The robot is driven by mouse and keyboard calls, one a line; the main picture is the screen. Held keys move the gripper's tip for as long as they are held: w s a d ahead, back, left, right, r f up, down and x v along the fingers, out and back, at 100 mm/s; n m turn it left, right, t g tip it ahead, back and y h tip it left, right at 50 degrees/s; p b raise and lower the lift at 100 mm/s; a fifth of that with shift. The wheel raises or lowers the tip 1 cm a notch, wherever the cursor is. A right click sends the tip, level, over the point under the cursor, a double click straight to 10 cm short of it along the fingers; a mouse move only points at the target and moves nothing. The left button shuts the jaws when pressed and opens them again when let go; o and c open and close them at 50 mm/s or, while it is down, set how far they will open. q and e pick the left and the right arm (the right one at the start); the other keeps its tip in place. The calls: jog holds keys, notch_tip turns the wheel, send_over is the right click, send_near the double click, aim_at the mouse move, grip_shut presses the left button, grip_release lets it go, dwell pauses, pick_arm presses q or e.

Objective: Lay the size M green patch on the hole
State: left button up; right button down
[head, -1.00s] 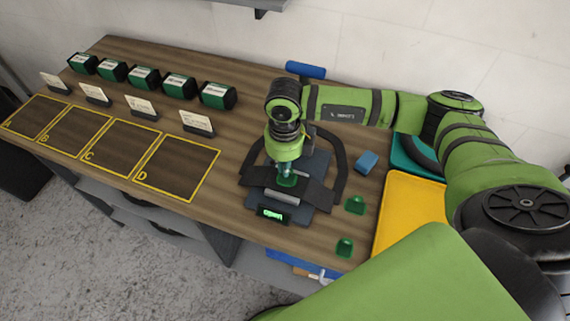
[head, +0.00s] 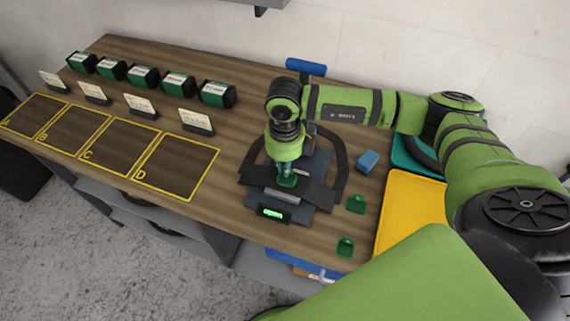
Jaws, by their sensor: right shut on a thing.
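My right gripper (head: 286,174) points down over the black tube strip (head: 318,194) on the dark repair stand and is shut on a green patch (head: 287,181). The patch is at or just above the strip; I cannot tell if it touches. The hole is hidden under the patch and gripper. Two other green patches lie on the wood to the right: one beside the stand (head: 356,204) and one near the front edge (head: 345,247). The size marks are too small to read. My left gripper is not in view.
A lit green sign (head: 272,212) sits at the stand's front. A yellow tray (head: 408,213) and a blue block (head: 367,161) are to the right. Green boxes (head: 217,94) line the back left, behind yellow-outlined squares (head: 178,167).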

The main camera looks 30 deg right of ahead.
jog(key=shift+f+b, duration=0.35)
jog(key=shift+b, duration=0.25)
dwell(0.9)
jog(key=c, duration=1.3)
grip_release()
jog(key=shift+c, duration=0.2)
jog(key=shift+r, duration=0.25)
notch_tip(320, 180, up, 12)
jog(key=shift+f, duration=0.2)
